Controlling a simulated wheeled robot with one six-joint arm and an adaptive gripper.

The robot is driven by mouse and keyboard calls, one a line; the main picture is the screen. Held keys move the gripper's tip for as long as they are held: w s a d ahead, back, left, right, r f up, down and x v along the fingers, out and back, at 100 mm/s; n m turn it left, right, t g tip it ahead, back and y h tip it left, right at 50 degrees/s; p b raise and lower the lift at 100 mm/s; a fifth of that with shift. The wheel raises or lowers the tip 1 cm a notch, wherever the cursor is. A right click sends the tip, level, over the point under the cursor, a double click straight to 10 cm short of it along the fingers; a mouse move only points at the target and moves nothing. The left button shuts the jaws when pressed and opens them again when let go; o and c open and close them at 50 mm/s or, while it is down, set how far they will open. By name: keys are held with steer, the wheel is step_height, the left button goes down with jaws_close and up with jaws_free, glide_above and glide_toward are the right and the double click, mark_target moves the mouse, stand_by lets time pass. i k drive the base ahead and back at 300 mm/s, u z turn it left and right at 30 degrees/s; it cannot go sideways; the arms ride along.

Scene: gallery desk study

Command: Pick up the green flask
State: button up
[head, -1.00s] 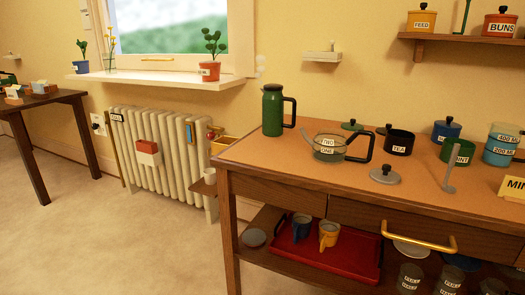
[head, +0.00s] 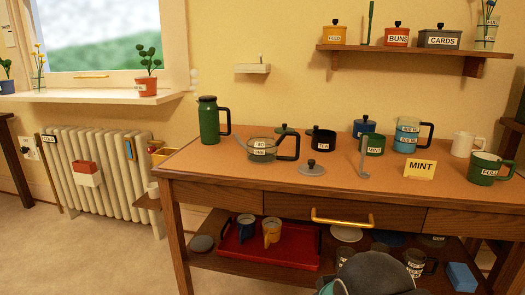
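The green flask (head: 209,120), with a black handle on its right side, stands upright at the back left of the desk top (head: 225,165). A glass pot (head: 262,149) with a black handle stands to its right, apart from it. Nothing covers the flask. A dark rounded part at the bottom edge of the head view looks like part of my arm. My gripper's fingers do not show in the view.
A red tray (head: 268,253) with two mugs lies on the lower shelf. A radiator (head: 104,185) is at left. Floor left of the desk is clear.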

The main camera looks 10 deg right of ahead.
mark_target(211, 133)
steer(key=u, duration=1.75)
steer(key=i, duration=2.65)
steer(key=z, duration=1.95)
